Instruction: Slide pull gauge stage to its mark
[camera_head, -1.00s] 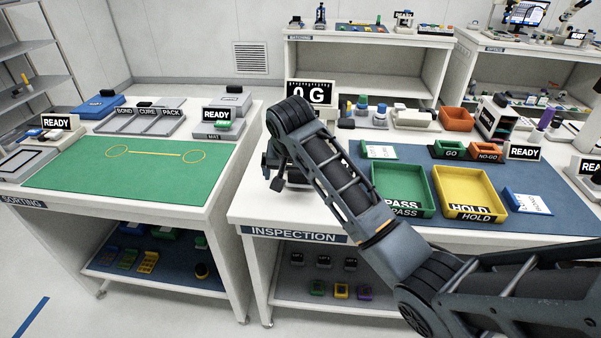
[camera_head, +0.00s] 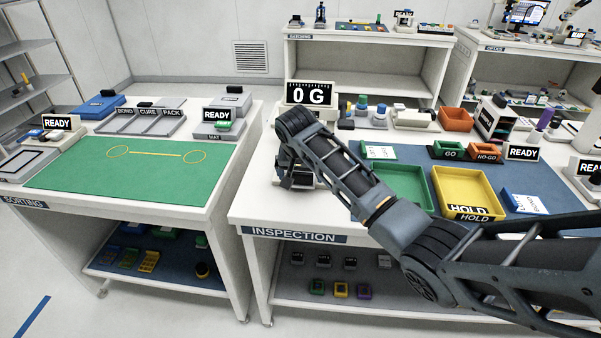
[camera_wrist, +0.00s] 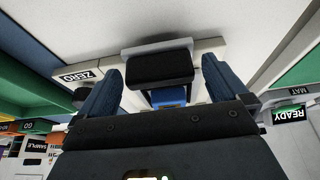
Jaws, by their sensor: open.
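The pull gauge's display (camera_head: 309,93) reads 0 G at the back left of the inspection table. In the wrist view a black block (camera_wrist: 160,70), which looks like the stage's grip, stands in front of a light grey plate (camera_wrist: 130,51). A pale bar with a ZERO label (camera_wrist: 77,76) runs behind it. My gripper (camera_wrist: 161,80) is open, with one blue finger on each side of the black block; I cannot tell whether either touches it. In the head view my gripper (camera_head: 298,178) is low over the table, and my arm hides most of the gauge. I cannot make out the mark.
A green tray (camera_head: 403,169) and a yellow HOLD tray (camera_head: 438,178) lie right of my arm. Small parts and an orange bin (camera_head: 455,119) stand behind. A gap separates the inspection table from the sorting table (camera_head: 223,165) at left.

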